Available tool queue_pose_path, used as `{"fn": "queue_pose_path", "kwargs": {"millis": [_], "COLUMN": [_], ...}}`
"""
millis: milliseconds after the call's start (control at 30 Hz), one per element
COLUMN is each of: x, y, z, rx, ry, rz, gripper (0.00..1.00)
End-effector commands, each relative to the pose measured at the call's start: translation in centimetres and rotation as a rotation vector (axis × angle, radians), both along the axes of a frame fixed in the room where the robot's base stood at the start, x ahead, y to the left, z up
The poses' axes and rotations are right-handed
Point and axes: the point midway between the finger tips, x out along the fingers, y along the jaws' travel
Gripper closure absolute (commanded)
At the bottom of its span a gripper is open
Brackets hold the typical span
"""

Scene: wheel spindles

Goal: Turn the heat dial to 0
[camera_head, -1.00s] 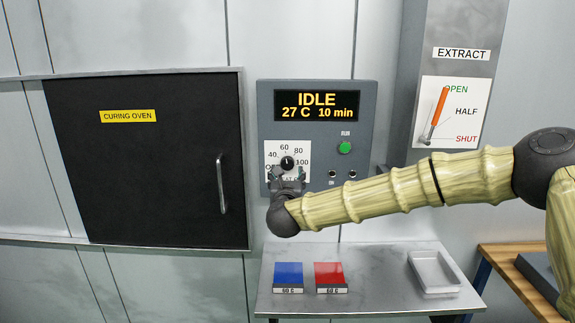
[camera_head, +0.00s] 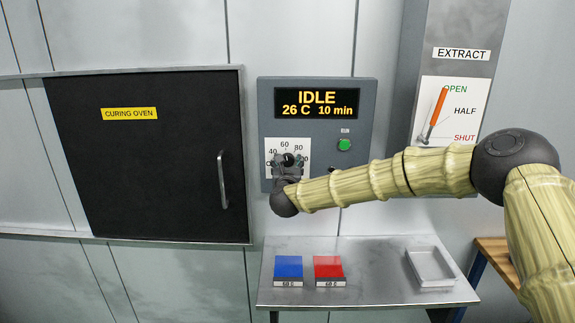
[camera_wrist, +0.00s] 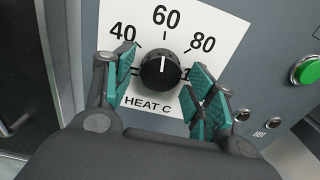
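The heat dial (camera_wrist: 161,69) is a round black knob with a white pointer line. It sits on a white scale plate (camera_wrist: 190,22) marked HEAT C. The line points up, about at 60. The 0 mark is hidden behind my left finger. My gripper (camera_wrist: 162,84) is open, with one teal-padded finger on each side of the dial. In the head view my gripper (camera_head: 290,167) covers the lower part of the dial and plate.
The control panel (camera_head: 316,128) reads IDLE, 26 C, 10 min. A green RUN button (camera_head: 344,145) is to the dial's right. The curing oven door (camera_head: 150,170) is shut at left. Below, a shelf (camera_head: 370,270) holds a blue block (camera_head: 288,267), a red block (camera_head: 328,267) and a tray (camera_head: 430,266).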

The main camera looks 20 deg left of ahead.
Motion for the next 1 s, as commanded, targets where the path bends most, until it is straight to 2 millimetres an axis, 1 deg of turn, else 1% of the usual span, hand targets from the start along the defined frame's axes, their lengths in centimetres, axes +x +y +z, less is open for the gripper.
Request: {"fn": "queue_pose_path", "kwargs": {"millis": [33,167,200,367,567,767,1000], "x": [0.0,-0.01,-0.01,-0.01,0.0,0.02,0.02], "y": [-0.01,-0.01,-0.01,-0.01,-0.05,-0.09,-0.13], "z": [0.02,0.02,0.02,-0.02,-0.21,-0.43,-0.45], "rx": [0.0,0.0,0.0,-0.004,-0.048,-0.162,-0.368], "ry": [0.0,0.0,0.0,-0.001,-0.015,-0.05,-0.109], "rz": [0.0,0.0,0.0,0.0,-0.001,0.0,-0.001], "gripper": [0.59,0.83,0.85,0.85,0.85,0.85,0.85]}}
